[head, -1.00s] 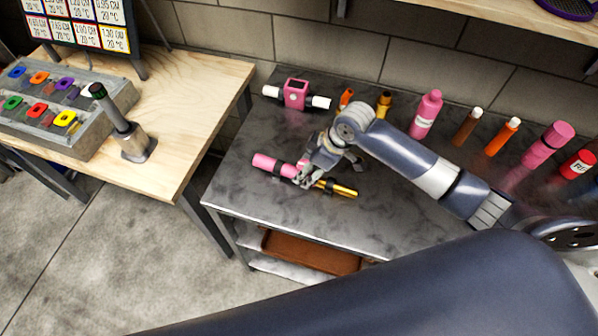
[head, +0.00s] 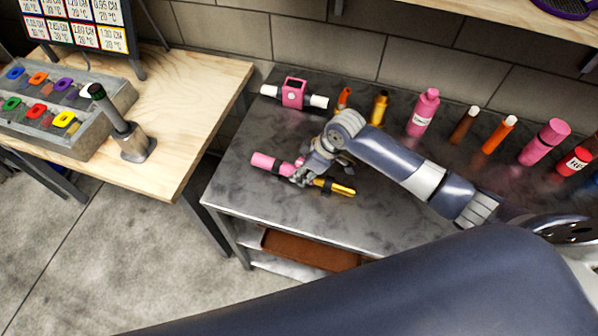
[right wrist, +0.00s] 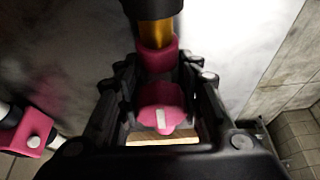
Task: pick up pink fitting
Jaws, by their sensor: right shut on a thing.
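The pink fitting (right wrist: 160,105) is between the fingers of my right gripper (right wrist: 158,98) in the right wrist view. It has a small pale mark and adjoins a pink collar with a gold tube above it. In the head view my right gripper (head: 299,174) is shut on the middle of this assembly, low over the grey metal table (head: 240,197). A pink tube (head: 263,161) sticks out to the left and a gold tube (head: 340,189) to the right. The fingers hide most of the fitting in the head view. My left gripper is not in view.
A pink housing with white ends (head: 293,93) lies behind. Small orange (head: 344,98) and gold (head: 379,110) pieces stand nearby. A pink bottle (head: 424,112) and several tubes line the back right. A wooden bench (head: 190,110) stands left. The table's front left is clear.

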